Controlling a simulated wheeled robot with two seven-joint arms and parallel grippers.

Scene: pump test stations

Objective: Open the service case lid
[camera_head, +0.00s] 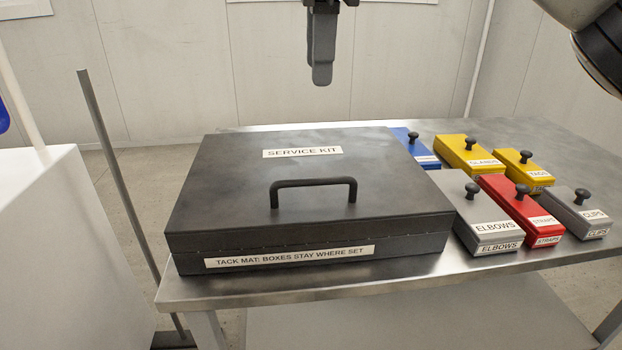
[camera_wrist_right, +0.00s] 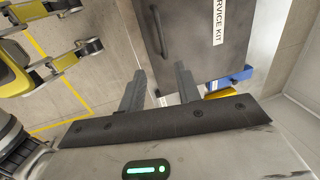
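The service case (camera_head: 330,250) is a flat black box on the metal table, with its lid (camera_head: 235,190) shut. The lid has a "SERVICE KIT" label and a black bar handle (camera_head: 313,186) near its front edge. My right gripper (camera_head: 321,76) hangs above and behind the case, clear of the lid. In the right wrist view its two fingers (camera_wrist_right: 160,86) are apart with nothing between them. That view also shows the case lid (camera_wrist_right: 195,50) and the handle (camera_wrist_right: 160,32) beyond the fingertips. My left gripper is not in view.
Right of the case stand small knobbed boxes: blue (camera_head: 416,146), yellow GLANDS (camera_head: 470,155), yellow TAGS (camera_head: 523,168), grey ELBOWS (camera_head: 474,209), red STRAPS (camera_head: 520,207) and grey CLIPS (camera_head: 577,209). The metal table (camera_head: 400,278) has a narrow bare front strip. A grey post (camera_head: 120,170) stands left.

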